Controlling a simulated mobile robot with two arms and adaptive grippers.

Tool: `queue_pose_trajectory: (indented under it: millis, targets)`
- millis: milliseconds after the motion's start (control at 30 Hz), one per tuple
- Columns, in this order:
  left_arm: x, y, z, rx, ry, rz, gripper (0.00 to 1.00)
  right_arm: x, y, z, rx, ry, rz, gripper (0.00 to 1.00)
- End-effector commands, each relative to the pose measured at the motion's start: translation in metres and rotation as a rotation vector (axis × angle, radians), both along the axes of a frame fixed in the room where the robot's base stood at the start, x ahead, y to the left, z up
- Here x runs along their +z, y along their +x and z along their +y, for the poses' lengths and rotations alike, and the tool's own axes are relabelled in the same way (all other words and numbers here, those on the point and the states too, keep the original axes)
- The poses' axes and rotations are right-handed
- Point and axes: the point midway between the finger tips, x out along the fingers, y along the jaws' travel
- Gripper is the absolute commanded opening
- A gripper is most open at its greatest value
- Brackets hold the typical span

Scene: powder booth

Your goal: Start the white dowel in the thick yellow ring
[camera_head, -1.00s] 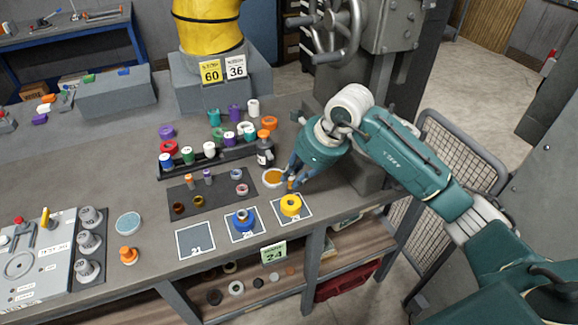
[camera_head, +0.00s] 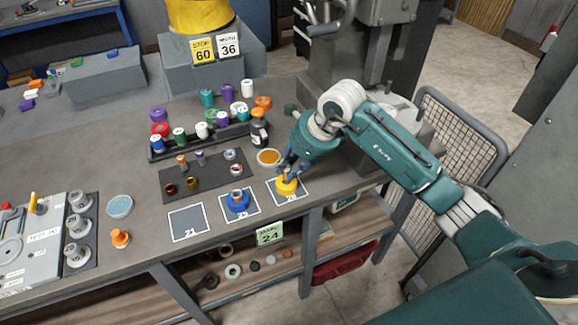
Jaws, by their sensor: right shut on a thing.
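The thick yellow ring (camera_head: 287,188) lies on the rightmost marked square at the front of the bench. My right gripper (camera_head: 287,168) is directly above the ring, pointing down, with its fingers shut on a small piece. The piece is almost wholly hidden by the fingers; it looks to be the white dowel, but I cannot make out its shape. I cannot tell whether its lower end touches the ring or is inside it. My left gripper is not in view.
A blue ring (camera_head: 237,205) sits on the middle square, left of the yellow one. The left square (camera_head: 188,222) is empty. A dish of orange powder (camera_head: 268,157) and a black bottle (camera_head: 259,128) stand behind. A dark rack (camera_head: 200,143) holds several coloured cylinders.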

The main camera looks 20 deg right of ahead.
Motion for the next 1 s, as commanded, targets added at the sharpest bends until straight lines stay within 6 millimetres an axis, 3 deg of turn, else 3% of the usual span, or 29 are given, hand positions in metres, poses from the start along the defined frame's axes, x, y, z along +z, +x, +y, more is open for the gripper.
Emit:
queue_pose_trajectory:
  millis: [933,967,1000]
  targets:
    - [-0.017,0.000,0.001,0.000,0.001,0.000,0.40,-0.017,0.000,0.000,0.000,0.001,-0.002,0.00]
    - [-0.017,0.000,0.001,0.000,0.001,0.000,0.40,-0.017,0.000,0.000,0.000,0.001,-0.002,0.22]
    - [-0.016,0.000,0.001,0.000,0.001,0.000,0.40,-0.016,0.000,0.000,0.000,0.001,-0.002,0.30]
